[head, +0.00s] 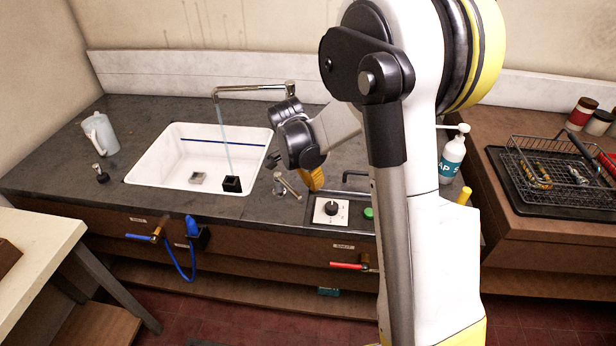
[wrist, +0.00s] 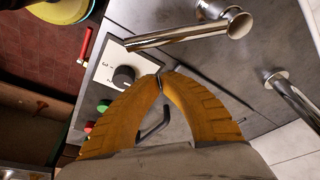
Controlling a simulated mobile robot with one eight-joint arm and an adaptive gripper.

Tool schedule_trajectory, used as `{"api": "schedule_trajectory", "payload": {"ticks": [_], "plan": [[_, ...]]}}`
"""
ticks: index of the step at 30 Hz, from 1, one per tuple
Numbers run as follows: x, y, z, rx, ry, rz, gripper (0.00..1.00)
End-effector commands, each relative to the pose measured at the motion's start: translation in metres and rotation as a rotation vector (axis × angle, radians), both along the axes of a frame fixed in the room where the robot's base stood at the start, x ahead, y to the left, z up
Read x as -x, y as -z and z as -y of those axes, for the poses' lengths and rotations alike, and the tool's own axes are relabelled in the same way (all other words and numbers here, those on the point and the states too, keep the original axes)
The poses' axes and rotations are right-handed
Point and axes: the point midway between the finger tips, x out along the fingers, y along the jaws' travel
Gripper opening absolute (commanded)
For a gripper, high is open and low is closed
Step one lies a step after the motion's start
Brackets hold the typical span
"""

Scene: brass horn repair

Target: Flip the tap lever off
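The chrome tap spout (head: 250,88) reaches over the white sink, and a stream of water (head: 224,135) falls from it toward a black square cup (head: 232,184). A chrome lever (head: 289,186) stands on the counter right of the sink; in the wrist view the chrome lever (wrist: 178,35) lies just beyond my fingertips, apart from them. My gripper (head: 314,185) has yellow fingers and is beside the lever, to its right. In the wrist view the gripper (wrist: 162,80) has its fingertips together with nothing visible between them.
A control panel with a black knob (head: 331,208) and a green button (head: 368,213) lies close by. A red-handled valve (head: 350,266) and a blue-handled valve (head: 146,237) are on the cabinet front. A soap bottle (head: 452,158) and wire basket (head: 550,165) stand right; a jug (head: 101,134) stands left.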

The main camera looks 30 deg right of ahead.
Motion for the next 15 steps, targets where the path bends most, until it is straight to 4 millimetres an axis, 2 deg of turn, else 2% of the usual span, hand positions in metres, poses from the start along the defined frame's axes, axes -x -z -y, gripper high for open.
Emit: {"api": "schedule_trajectory", "payload": {"ticks": [1, 3, 6, 15], "plan": [[0.000, 0.013, 0.003, 0.000, 0.002, 0.001, 0.00], [0.001, 0.003, -0.012, 0.000, -0.004, 0.001, 0.00], [0.003, -0.001, -0.024, 0.000, -0.004, 0.001, 0.00], [0.005, -0.007, -0.036, 0.000, -0.001, 0.001, 0.00]]}}
